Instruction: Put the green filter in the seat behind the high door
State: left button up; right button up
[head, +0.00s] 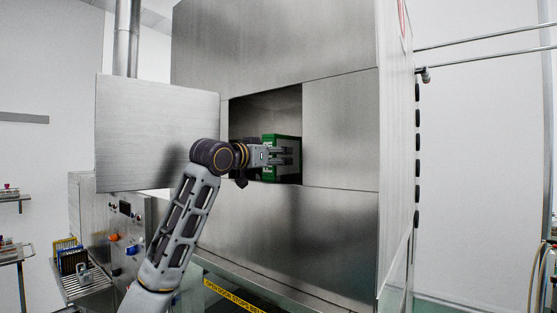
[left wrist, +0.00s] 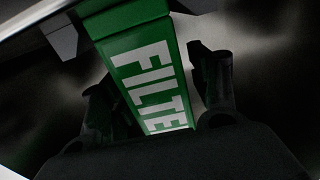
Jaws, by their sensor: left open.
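The green filter (head: 269,172) stands inside the high opening of the steel washer, and its far side is in shadow. Its green face with white "FILTER" lettering shows between the fingers in the left wrist view (left wrist: 127,55). My left gripper (head: 284,155) reaches into the opening at the filter; its fingers (left wrist: 160,92) lie on either side of it, open, with a gap visible at the right finger. The high door (head: 150,125) stands open to the left of the opening. The seat is hidden in the dark interior. My right gripper is not in view.
A rack with dark and yellow plates (head: 70,258) stands at the lower left. A control panel with knobs (head: 125,240) is below the open door.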

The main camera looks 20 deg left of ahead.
pick_arm(q)
jog(key=b+v, duration=0.3)
jog(key=v, duration=0.7)
jog(key=shift+s+b, duration=0.2)
jog(key=shift+b, duration=0.1)
jog(key=shift+a, duration=0.1)
